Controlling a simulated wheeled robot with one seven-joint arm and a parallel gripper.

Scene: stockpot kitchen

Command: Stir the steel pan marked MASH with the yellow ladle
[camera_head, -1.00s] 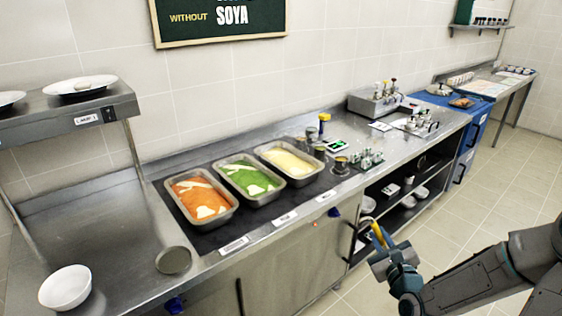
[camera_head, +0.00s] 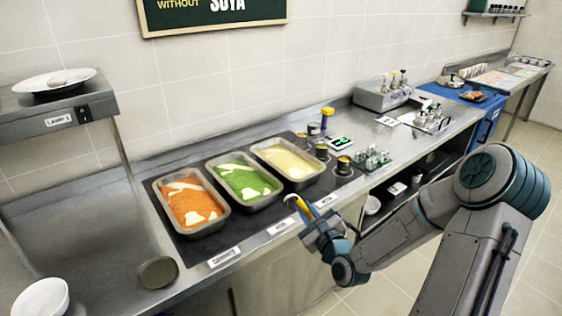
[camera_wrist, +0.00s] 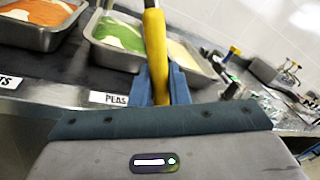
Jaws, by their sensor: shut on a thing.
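My gripper (camera_head: 312,222) is shut on the yellow ladle (camera_head: 300,207), in front of the counter's front edge near the labels. The steel pan with pale yellow contents (camera_head: 290,184) is the rightmost of three in the head view. It shows partly behind the ladle in the wrist view (camera_wrist: 196,66). Its label (camera_head: 325,202) is too small to read.
The green pan (camera_head: 240,205) and orange pan (camera_head: 196,231) stand left of it on a dark hob (camera_head: 160,195). A wrist-view label reads PEAS (camera_wrist: 116,99). Small pots (camera_head: 344,163) and a bottle (camera_head: 327,114) stand right. A round lid (camera_head: 158,272) lies front left.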

